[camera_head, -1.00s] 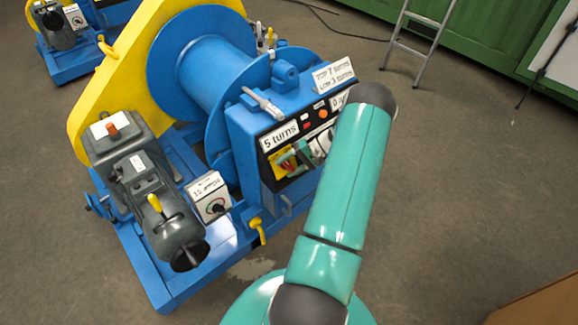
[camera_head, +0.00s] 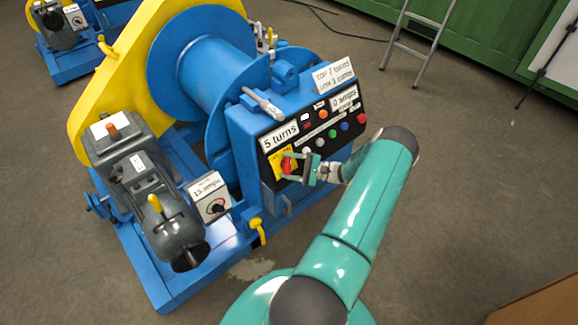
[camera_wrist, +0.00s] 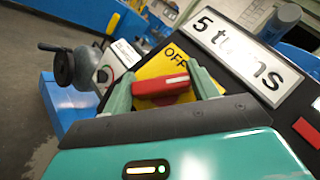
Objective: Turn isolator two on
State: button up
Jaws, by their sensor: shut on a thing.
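A red isolator knob (camera_wrist: 162,88) with a white mark sits on a yellow plate (camera_wrist: 158,67) in the wrist view. The word OFF shows on the plate above the knob. The white mark points toward the right finger. In the head view the knob (camera_head: 288,165) is at the left of the winch's black control panel (camera_head: 325,152). My gripper (camera_wrist: 163,90) is shut on the knob, one finger on each side; it also shows in the head view (camera_head: 289,166). I see no isolator number, and any ON label is out of sight.
Coloured buttons (camera_head: 333,133) sit to the right on the panel, under a "0 amps" sign (camera_head: 344,98). A "5 turns" sign (camera_head: 280,136) is above the knob. A yellow lever (camera_head: 257,228) hangs below.

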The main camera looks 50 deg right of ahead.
jog(key=shift+m+t+h, duration=0.8)
jog(key=shift+m+t, duration=0.6)
jog(key=shift+m, duration=0.5)
jog(key=o, duration=1)
jog(key=shift+s, duration=0.1)
jog(key=v, duration=1.3)
jog(key=shift+s+d+f, duration=0.1)
jog(key=shift+s, duration=0.2)
